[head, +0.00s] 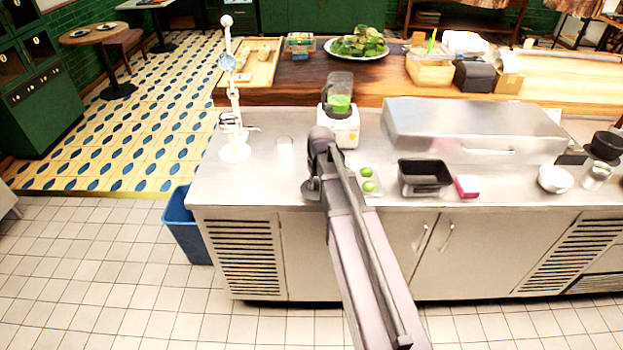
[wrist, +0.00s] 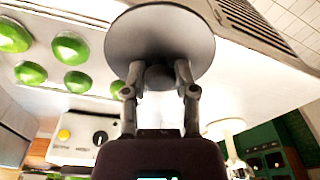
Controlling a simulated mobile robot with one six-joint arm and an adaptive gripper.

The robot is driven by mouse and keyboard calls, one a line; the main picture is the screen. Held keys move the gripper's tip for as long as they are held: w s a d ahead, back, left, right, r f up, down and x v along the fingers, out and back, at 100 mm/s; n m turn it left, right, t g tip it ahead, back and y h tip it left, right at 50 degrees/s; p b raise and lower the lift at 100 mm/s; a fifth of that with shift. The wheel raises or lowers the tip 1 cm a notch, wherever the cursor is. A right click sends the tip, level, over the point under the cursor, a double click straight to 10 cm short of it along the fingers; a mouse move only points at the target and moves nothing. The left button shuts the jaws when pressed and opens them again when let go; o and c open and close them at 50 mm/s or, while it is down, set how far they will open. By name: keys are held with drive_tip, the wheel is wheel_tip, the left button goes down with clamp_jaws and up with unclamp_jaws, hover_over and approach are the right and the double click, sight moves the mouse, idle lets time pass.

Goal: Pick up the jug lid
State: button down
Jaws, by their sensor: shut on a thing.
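The jug lid (wrist: 160,35) is a dark grey round disc with a knob on its face. It shows large in the wrist view, between the camera and the counter. My gripper (wrist: 158,80) has its two fingers closed on the lid's knob, one on each side. Part of the blender base, with a yellow button, also shows in the wrist view (wrist: 84,140).
Limes (head: 368,186) lie on a tray right of my arm. A black container (head: 425,178) and a pink box (head: 467,187) are farther right. A blue bin (head: 185,228) is on the floor.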

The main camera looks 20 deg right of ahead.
sight(318, 183)
drive_tip(key=shift+s+d, duration=0.15)
drive_tip(key=shift+s, duration=0.05)
idle(0.6)
drive_tip(key=shift+r, duration=0.15)
wheel_tip(318, 183, up, 10)
drive_tip(key=p, duration=0.9)
drive_tip(key=shift+w+f+p, duration=0.15)
drive_tip(key=shift+f+p, duration=0.1)
drive_tip(key=shift+p, duration=0.15)
drive_tip(key=shift+d, duration=0.1)
